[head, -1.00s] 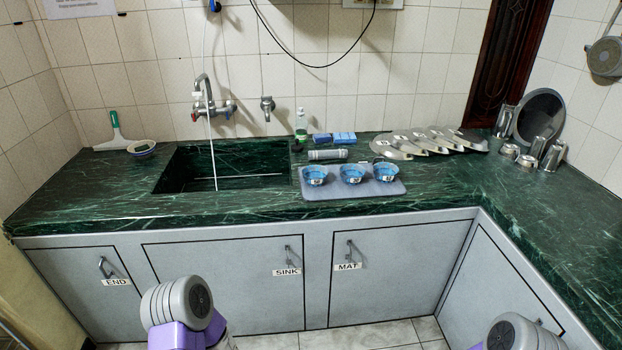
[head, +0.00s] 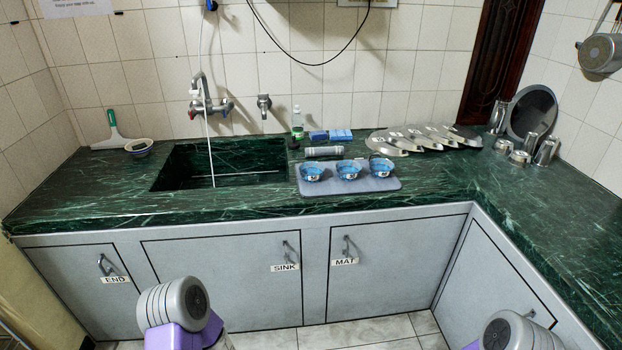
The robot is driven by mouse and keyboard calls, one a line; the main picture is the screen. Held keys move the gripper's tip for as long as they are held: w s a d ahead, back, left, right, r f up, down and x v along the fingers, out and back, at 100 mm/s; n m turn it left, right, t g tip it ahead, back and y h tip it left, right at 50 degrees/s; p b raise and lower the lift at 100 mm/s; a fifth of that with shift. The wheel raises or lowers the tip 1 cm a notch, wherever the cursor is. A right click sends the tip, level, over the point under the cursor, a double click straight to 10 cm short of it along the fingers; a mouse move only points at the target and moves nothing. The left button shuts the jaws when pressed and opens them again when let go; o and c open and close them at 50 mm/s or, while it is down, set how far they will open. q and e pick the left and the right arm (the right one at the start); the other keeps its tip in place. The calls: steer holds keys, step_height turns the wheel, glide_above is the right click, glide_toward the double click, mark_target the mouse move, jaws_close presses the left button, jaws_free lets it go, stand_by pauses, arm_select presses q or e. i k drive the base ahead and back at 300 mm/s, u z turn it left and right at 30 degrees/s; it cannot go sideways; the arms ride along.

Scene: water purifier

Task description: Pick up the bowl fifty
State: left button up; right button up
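Three small bowls with blue insides stand in a row on a grey-blue mat (head: 350,187) right of the sink: a left bowl (head: 312,172), a middle bowl (head: 348,170) and a right bowl (head: 381,168). They have small labels on their fronts, too small to read, so I cannot tell which is bowl fifty. Another small bowl (head: 139,147) stands at the far left of the counter. Only rounded parts of my arms show at the bottom edge, well away from the bowls. Neither gripper is in view.
Water runs from the tap (head: 206,97) into the sink (head: 222,165). Behind the mat are a grey cylinder (head: 324,152), a bottle (head: 297,123) and blue sponges (head: 330,135). Several flat metal pieces (head: 420,140) lie behind right. The right counter (head: 560,215) is clear.

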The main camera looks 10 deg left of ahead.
mark_target(310, 172)
steer(key=k, duration=1.25)
steer(key=u, duration=0.85)
steer(key=i, duration=0.75)
steer(key=u, duration=0.75)
steer(key=i, duration=1.2)
steer(key=z, duration=1.15)
steer(key=i, duration=0.55)
steer(key=z, duration=0.6)
